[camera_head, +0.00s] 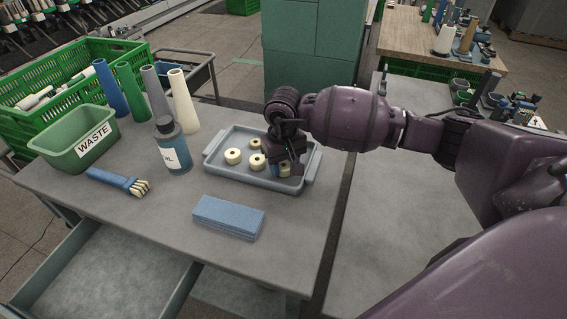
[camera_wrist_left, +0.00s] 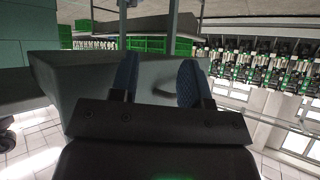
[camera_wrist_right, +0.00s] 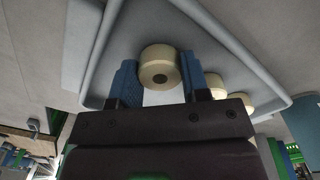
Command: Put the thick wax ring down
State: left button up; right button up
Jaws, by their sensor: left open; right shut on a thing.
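The thick wax ring (camera_wrist_right: 160,66) is cream-coloured with a dark centre hole. My right gripper (camera_wrist_right: 160,82) is shut on it, one blue finger on each side, in the right wrist view. In the head view the right gripper (camera_head: 285,165) is over the right part of the grey-blue tray (camera_head: 214,150), and the ring (camera_head: 285,168) shows partly below it. I cannot tell whether the ring touches the tray floor. Several other cream rings (camera_head: 233,156) lie in the tray to the left. My left gripper (camera_wrist_left: 158,85) is open and empty, seen only in its wrist view.
A blue block (camera_head: 229,217) lies in front of the tray. An open drawer (camera_head: 105,268) is below the table front.

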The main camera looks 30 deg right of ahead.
aim_at(284, 165)
jog(key=shift+f, duration=0.2)
jog(key=o, duration=0.9)
jog(key=shift+r, duration=0.1)
notch_tip(284, 165, up, 12)
jog(key=shift+r, duration=0.15)
dwell(0.4)
